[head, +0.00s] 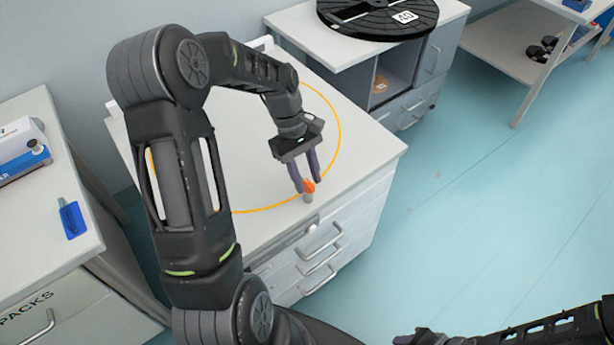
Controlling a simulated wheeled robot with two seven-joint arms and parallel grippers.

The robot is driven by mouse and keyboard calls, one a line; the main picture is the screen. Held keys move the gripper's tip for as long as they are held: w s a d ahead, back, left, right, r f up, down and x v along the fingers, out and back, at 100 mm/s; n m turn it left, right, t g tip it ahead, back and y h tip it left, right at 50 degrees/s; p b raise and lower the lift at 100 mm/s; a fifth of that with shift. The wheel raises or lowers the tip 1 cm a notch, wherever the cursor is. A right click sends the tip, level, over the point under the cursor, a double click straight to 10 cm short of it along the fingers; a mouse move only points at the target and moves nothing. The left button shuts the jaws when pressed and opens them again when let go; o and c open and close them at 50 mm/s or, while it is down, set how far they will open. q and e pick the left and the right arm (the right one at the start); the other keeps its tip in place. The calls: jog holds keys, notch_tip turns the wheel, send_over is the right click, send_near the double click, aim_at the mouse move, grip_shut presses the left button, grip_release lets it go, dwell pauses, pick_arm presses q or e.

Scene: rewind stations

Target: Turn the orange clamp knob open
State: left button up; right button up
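The orange clamp knob (308,187) sits on a small grey post (308,198) near the front edge of the white cabinet top (255,228). My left gripper (308,184) reaches down to it from above. Its two purple fingers stand apart, with the knob at their tips. I cannot tell whether both fingers touch the knob.
A yellow ring line (339,127) is marked on the cabinet top around the work area. A black reel (375,16) lies on the cabinet behind. A blue tag (72,220) and boxes (20,150) are on the left counter. The floor at right is clear.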

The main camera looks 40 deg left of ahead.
pick_arm(q)
jog(key=shift+f, duration=0.2)
jog(key=shift+c, duration=0.2)
grip_shut()
dwell(1.1)
